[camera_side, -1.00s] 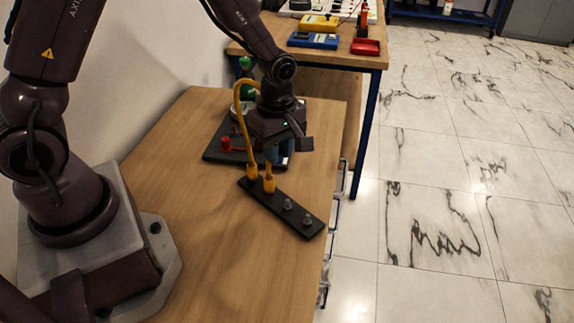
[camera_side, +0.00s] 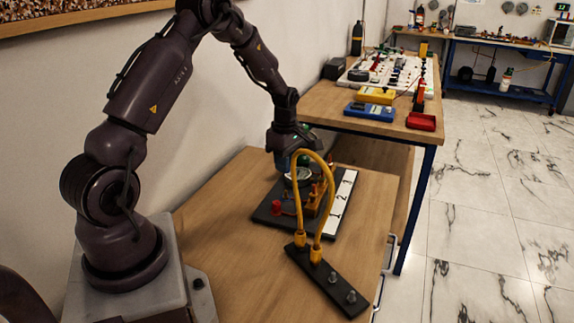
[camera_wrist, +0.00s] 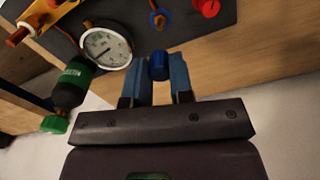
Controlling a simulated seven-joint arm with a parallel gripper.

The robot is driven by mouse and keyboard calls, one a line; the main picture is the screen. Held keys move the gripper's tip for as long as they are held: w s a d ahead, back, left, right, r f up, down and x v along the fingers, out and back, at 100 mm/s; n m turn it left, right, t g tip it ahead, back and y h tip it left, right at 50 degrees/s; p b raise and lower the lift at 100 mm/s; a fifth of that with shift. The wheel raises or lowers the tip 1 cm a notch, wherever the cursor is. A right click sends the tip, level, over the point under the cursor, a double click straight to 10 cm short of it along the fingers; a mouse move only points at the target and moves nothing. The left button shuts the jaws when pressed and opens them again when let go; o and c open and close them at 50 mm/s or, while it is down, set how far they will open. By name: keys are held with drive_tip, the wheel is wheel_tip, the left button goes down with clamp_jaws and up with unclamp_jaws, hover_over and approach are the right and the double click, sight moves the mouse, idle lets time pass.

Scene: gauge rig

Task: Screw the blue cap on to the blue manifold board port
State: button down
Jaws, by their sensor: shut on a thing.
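My gripper (camera_wrist: 159,78) is shut on the blue cap (camera_wrist: 159,66), which sits between the blue fingertips in the wrist view. In the side view my gripper (camera_side: 284,163) is above the back left side of the black manifold board (camera_side: 266,216), beside the gauge; the cap cannot be made out there. The blue port (camera_wrist: 158,18) shows in the wrist view as a small blue fitting with an orange part, above the cap in the picture. A gap shows between cap and port. In the side view the blue port cannot be made out.
A round gauge (camera_wrist: 105,47), a red cap (camera_wrist: 208,7) and a green cylinder (camera_wrist: 71,86) are near the port. A yellow hose (camera_side: 298,190) arches up from a black strip (camera_side: 330,279) in front of the board. A white numbered strip (camera_side: 343,200) lies along the board's right.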

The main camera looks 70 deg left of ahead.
drive_tip(key=shift+f, duration=2.6)
drive_tip(key=shift+f, duration=0.2)
drive_tip(key=shift+f, duration=0.95)
drive_tip(key=shift+f, duration=0.15)
idle(0.4)
drive_tip(key=m, duration=0.5)
